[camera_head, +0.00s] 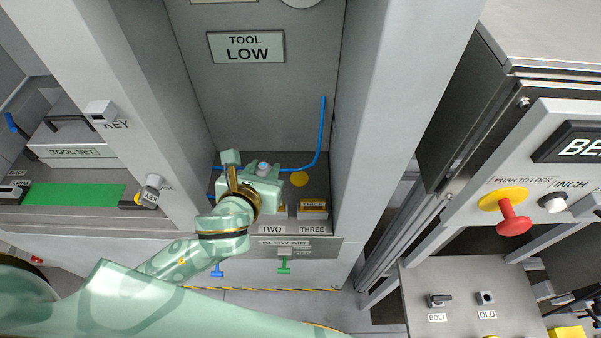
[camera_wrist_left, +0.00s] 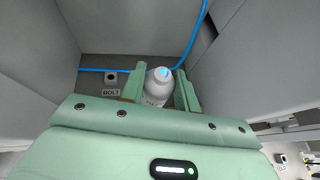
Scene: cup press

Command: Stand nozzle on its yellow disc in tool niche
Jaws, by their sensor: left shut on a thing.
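The nozzle, a pale cylinder with a blue spot on top (camera_wrist_left: 158,84), sits upright between the fingers of my left gripper (camera_wrist_left: 161,88), which is shut on it. Its label is partly hidden. In the head view the nozzle's top (camera_head: 263,166) shows in my left gripper (camera_head: 260,171), low in the tool niche. The yellow disc (camera_head: 299,179) lies bare on the niche floor, just right of the gripper and apart from the nozzle. Whether the nozzle touches the floor I cannot tell. My right gripper is not in view.
A blue hose (camera_head: 321,130) runs behind the gripper and up the niche's right side. Blocks labelled TWO and THREE (camera_head: 313,206) stand at the niche front. Side walls (camera_head: 384,110) bound the niche. A BOLT-labelled holder (camera_wrist_left: 111,79) is at the back left.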

